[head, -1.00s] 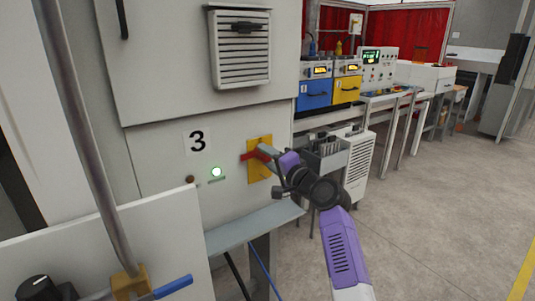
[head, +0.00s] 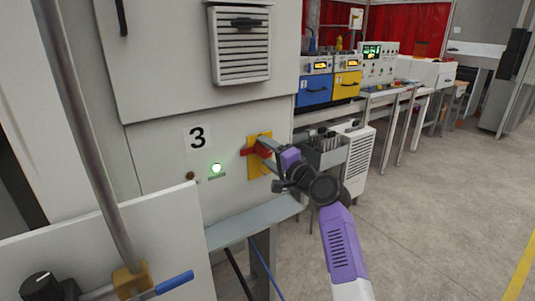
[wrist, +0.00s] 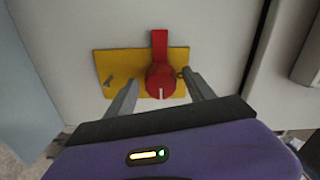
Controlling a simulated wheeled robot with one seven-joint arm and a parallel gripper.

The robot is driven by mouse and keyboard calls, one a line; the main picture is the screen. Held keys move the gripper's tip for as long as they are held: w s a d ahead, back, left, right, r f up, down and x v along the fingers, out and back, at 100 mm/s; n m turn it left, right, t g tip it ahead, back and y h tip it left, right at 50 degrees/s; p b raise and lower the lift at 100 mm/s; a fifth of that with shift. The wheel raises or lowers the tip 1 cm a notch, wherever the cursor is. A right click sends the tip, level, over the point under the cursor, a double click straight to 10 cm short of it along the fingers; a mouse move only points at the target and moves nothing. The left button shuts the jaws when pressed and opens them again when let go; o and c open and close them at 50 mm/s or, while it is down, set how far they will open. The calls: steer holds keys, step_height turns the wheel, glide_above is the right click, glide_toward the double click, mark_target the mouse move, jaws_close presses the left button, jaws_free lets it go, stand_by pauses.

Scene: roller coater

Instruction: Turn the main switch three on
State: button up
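My gripper (head: 267,155) is open in front of the switch, with one finger on each side of the knob. Gaps show between fingers and knob in the wrist view. A round lamp (head: 216,168) left of the switch glows green.
A grey ledge (head: 240,228) juts out below the switch. A metal post (head: 85,130) and a white panel (head: 120,235) stand at the left. Benches with blue (head: 314,92) and yellow (head: 347,86) units are behind. The floor at right is clear.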

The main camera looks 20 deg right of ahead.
steer(key=b+v, duration=0.1)
steer(key=v, duration=0.7)
steer(key=shift+w, duration=0.1)
stand_by(0.5)
